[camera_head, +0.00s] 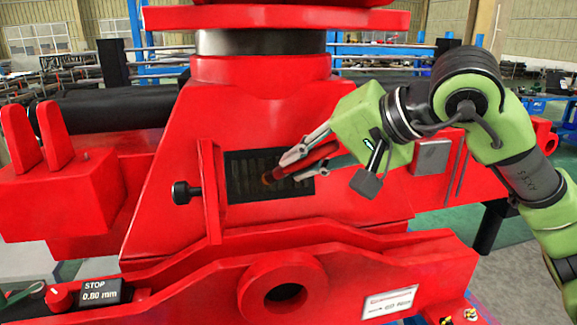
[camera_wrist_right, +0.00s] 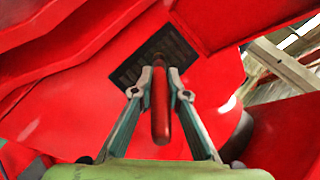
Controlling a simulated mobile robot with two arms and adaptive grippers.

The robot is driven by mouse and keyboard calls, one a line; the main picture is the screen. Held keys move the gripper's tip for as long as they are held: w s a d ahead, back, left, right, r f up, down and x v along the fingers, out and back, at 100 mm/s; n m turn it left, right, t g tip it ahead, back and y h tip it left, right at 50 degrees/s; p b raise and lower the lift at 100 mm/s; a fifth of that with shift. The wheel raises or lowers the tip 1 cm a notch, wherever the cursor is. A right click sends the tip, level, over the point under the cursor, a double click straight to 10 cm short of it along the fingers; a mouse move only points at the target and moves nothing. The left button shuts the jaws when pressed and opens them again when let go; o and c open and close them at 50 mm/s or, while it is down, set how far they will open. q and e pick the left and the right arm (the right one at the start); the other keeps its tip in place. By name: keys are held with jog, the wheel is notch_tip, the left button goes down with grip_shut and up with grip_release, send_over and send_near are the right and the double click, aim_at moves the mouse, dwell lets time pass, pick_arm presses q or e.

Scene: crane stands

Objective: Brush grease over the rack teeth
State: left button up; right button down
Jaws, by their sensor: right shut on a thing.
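The rack teeth (camera_head: 243,178) show as dark ridges in a rectangular opening in the front of the red crane stand. My right gripper (camera_head: 303,161) is shut on a brush with a red handle (camera_head: 318,159). The brush's brownish bristle tip (camera_head: 268,179) is over the teeth in the head view; I cannot tell whether it touches them. In the right wrist view the red brush handle (camera_wrist_right: 160,112) lies between the two fingers of my gripper (camera_wrist_right: 161,94) and points toward the dark rack opening (camera_wrist_right: 130,70). The handle hides part of the teeth there.
A black knob (camera_head: 182,192) sticks out left of the opening, beside an upright red plate (camera_head: 210,190). A red beam with a round hole (camera_head: 285,298) crosses below. A small display reading "STOP 0.80 mm" (camera_head: 100,291) sits at lower left.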

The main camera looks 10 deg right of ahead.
jog(key=d+b, duration=0.1)
jog(key=d, duration=0.7)
jog(key=shift+w+d, duration=0.15)
jog(key=shift+d, duration=0.05)
dwell(0.5)
jog(key=s+r, duration=0.2)
jog(key=s, duration=0.3)
jog(key=shift+s+r, duration=0.2)
jog(key=shift+s, duration=0.1)
dwell(0.4)
jog(key=s, duration=0.1)
jog(key=s+r, duration=0.1)
jog(key=shift+s+d, duration=0.1)
jog(key=shift+s, duration=0.25)
